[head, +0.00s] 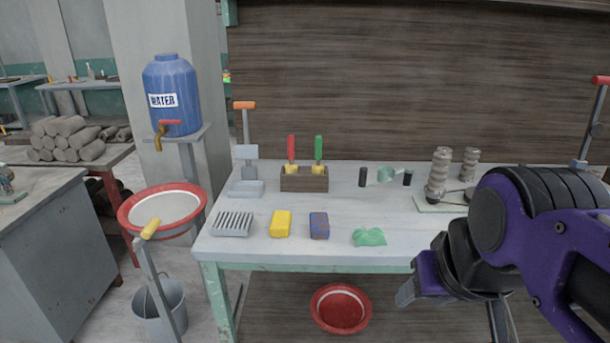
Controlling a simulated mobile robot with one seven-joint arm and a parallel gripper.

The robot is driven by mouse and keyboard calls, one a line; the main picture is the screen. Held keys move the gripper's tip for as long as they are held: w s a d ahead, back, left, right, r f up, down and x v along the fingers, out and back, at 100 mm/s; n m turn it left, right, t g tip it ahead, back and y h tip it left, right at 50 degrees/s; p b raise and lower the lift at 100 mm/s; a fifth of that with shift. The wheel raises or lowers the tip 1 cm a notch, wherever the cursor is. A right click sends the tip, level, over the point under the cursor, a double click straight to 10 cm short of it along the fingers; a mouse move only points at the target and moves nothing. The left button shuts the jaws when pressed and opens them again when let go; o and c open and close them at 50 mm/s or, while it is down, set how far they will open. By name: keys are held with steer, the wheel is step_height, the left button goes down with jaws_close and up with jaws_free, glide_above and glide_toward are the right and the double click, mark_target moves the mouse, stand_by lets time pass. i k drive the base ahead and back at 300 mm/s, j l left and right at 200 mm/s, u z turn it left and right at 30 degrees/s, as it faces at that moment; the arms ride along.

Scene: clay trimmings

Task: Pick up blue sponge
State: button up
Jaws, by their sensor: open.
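The blue sponge (319,225) lies on the white-topped table (345,253) in the head view, near the front edge. It looks blue with brownish patches. A yellow sponge-like block (281,223) lies just to its left, with a small gap between them. A crumpled green cloth-like thing (369,237) lies to its right. My gripper (408,294) is at the lower right, in front of the table edge and apart from the sponge. It is open and nothing shows between its fingers, though the arm partly hides it.
A ribbed grey rack (232,224) sits at the table's left. A wooden holder (304,180) with red- and green-handled tools stands behind the sponge. Clay-like stacks (439,174) stand at the right. A red basin (340,308) is below the table.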

mark_target(319, 222)
steer(key=u, duration=1.3)
steer(key=z, duration=1)
steer(key=i+j+z, duration=0.25)
steer(key=i+j, duration=0.15)
steer(key=i+z, duration=0.25)
steer(key=j+z, duration=0.1)
